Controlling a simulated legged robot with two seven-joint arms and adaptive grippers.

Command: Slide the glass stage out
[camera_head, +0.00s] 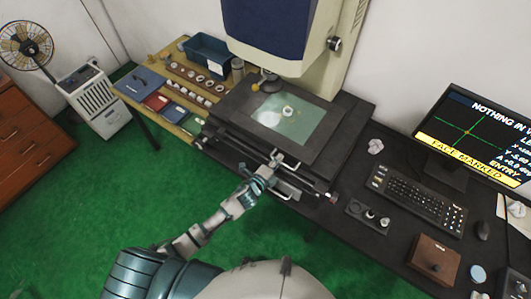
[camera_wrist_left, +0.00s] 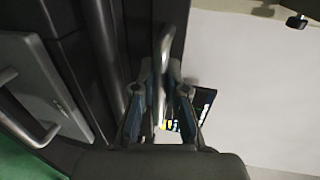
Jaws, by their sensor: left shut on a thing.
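The glass stage (camera_head: 300,128) is a pale green pane in a dark frame under the machine's head, with a white ring (camera_head: 288,112) lying on it. My left gripper (camera_head: 275,161) is at the front edge of the stage assembly. In the left wrist view the left gripper (camera_wrist_left: 160,95) is shut on a grey bar handle (camera_wrist_left: 163,50) that runs between its fingers. The exact contact is partly hidden by the fingers. My right gripper is not in view.
A second bar handle (camera_head: 286,191) sits lower on the front. A monitor (camera_head: 480,130), keyboard (camera_head: 418,196) and small dial box (camera_head: 367,215) stand to the right. A side table with a blue bin (camera_head: 207,55) is at the left. Green floor in front is free.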

